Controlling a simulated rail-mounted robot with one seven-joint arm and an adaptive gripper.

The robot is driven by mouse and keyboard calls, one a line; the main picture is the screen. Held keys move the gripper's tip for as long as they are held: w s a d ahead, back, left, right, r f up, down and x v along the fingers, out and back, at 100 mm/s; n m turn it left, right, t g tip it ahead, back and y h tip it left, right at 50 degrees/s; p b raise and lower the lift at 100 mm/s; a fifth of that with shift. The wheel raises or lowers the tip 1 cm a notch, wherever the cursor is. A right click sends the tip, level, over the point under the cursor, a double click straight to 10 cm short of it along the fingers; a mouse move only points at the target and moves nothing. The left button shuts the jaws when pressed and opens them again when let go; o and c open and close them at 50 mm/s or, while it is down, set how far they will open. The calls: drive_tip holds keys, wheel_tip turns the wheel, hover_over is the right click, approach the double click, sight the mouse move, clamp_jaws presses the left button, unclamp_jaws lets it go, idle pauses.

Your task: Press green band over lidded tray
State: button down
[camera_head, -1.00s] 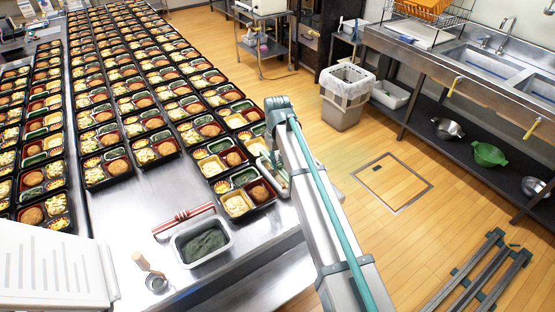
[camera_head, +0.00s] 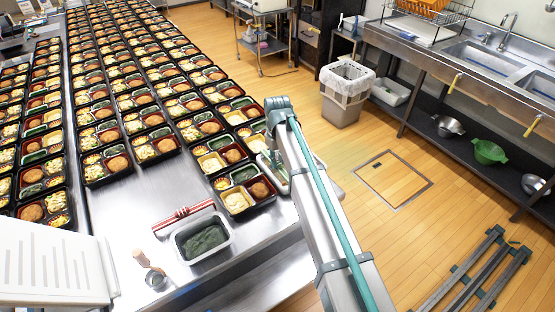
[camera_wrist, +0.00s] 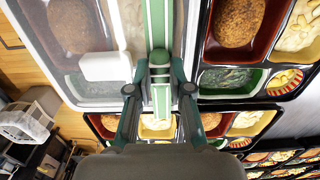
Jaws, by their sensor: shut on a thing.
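A tray with a clear lid (camera_wrist: 85,90) fills the upper left of the wrist view, with food showing hazily beneath and a white patch (camera_wrist: 105,67) on top. My gripper (camera_wrist: 160,68) is shut on a green band (camera_wrist: 156,20). The band runs lengthwise away from the fingers along the lidded tray's right part. Whether it touches the lid I cannot tell. In the head view my arm hides the gripper and most of the lidded tray (camera_head: 268,168); only bits of the tray show beside the arm.
Open black bento trays (camera_head: 247,193) stand in rows on the steel table, close beside the lidded tray. Red tongs (camera_head: 184,215) and a steel container of dark greens (camera_head: 200,238) lie in front. Open floor lies right of the table, with a waste bin (camera_head: 345,92) beyond.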

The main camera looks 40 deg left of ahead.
drive_tip(key=shift+c, duration=2.2)
unclamp_jaws()
drive_tip(key=shift+r+p, duration=2.05)
drive_tip(key=shift+r, duration=1.95)
